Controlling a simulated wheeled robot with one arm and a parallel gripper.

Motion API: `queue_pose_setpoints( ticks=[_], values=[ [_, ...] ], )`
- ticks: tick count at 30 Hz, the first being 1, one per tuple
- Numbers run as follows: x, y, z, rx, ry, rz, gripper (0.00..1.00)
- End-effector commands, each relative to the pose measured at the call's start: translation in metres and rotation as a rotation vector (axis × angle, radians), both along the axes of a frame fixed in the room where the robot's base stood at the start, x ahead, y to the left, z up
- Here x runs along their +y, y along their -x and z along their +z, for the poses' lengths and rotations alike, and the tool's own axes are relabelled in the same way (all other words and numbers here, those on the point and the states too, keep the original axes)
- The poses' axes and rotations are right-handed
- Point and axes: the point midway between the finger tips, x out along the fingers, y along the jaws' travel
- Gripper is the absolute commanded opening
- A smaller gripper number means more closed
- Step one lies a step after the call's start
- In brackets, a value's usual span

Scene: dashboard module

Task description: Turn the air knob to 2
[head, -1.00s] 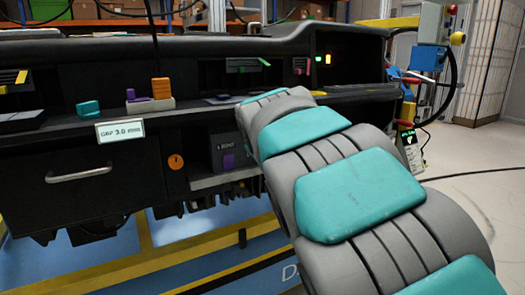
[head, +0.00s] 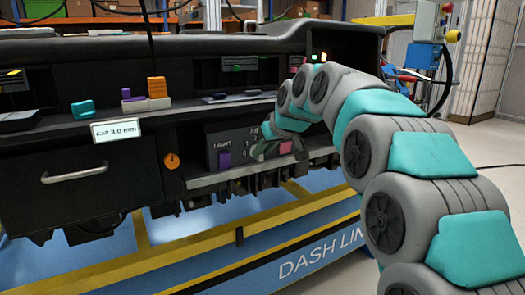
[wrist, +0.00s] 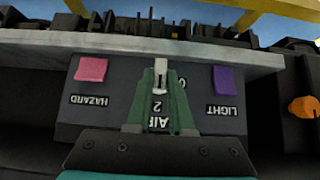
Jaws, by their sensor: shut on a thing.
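The air knob (wrist: 160,66) is a small light-grey lever in the middle of a dark panel (wrist: 205,115), which appears upside down in the wrist view. My gripper (wrist: 160,78) has its green fingers closed around the knob. The knob's grey end stands upright in the picture between the fingertips. A "2" and the "AIR" label show between the fingers, and part of a "0" shows to the knob's right. In the head view my gripper (head: 264,150) is at the panel (head: 238,142) under the dash shelf, and the knob is hidden there.
A pink hazard button (wrist: 91,69) and a purple light button (wrist: 228,80) flank the knob. The purple one also shows in the head view (head: 224,159). An orange round knob (wrist: 302,107) is farther right. A ledge (head: 205,180) runs along below the panel.

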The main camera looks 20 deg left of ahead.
Motion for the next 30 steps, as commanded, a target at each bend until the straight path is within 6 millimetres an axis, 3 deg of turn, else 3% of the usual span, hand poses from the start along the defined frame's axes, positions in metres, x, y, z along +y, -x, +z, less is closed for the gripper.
queue_pose_setpoints(
  ticks=[12,13,20,30],
  values=[
    [0.0004,0.0004,-0.0004,0.006,-0.004,0.001,0.00],
    [0.0004,0.0004,-0.0004,0.005,-0.003,0.001,0.22],
    [0.0001,0.0002,-0.0001,0.005,-0.004,0.001,0.48],
    [-0.0013,0.0010,0.0018,0.004,-0.004,0.000,0.50]
  ],
)
